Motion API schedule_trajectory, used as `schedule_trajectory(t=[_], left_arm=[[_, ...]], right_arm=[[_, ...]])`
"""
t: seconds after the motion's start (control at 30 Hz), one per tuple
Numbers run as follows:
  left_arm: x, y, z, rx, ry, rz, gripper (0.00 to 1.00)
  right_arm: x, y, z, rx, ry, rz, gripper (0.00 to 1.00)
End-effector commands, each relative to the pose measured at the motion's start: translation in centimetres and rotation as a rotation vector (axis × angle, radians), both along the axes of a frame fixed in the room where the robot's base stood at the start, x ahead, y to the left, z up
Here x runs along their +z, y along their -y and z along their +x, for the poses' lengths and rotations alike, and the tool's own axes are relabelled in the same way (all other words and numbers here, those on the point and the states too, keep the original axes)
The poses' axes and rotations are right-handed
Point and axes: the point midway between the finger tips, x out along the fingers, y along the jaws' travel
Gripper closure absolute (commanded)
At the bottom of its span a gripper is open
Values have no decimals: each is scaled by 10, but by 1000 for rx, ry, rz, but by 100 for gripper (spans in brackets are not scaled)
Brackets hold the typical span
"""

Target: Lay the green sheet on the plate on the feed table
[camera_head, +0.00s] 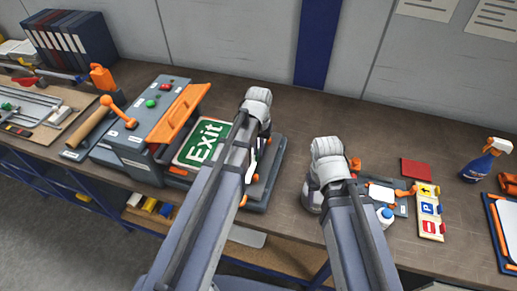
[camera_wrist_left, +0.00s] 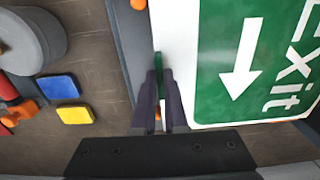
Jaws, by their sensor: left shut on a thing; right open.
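The green sheet (camera_head: 203,143) with white "Exit" lettering lies over a white-edged plate on the machine's flat bed (camera_head: 264,190). In the left wrist view the sheet (camera_wrist_left: 250,60) fills the right side, with a white border (camera_wrist_left: 178,45) along its near edge. My left gripper (camera_wrist_left: 161,75) is shut at that edge, and a thin green strip shows between its fingertips. I cannot tell how much of the sheet touches the plate. In the head view my left arm covers part of the sheet. My right arm's end shows, but its fingers are hidden.
A grey machine (camera_head: 135,130) with red and green buttons and an orange guard (camera_head: 178,113) stands left of the sheet. In the left wrist view, a blue pad (camera_wrist_left: 57,87) and yellow pad (camera_wrist_left: 75,115) lie beyond. A spray bottle (camera_head: 487,160) and red square (camera_head: 416,168) are right.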

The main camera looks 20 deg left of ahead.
Motion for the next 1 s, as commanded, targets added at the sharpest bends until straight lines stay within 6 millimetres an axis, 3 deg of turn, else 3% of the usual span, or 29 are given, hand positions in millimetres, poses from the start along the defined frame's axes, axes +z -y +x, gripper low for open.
schedule_trajectory(t=[0.9,0.93,1.0], left_arm=[[-2,0,0,0,0,0,100],[-2,0,0,0,0,0,86],[-2,0,0,0,0,0,78]], right_arm=[[-2,0,0,0,0,0,50],[-2,0,0,0,0,0,50],[-2,0,0,0,0,0,50]])
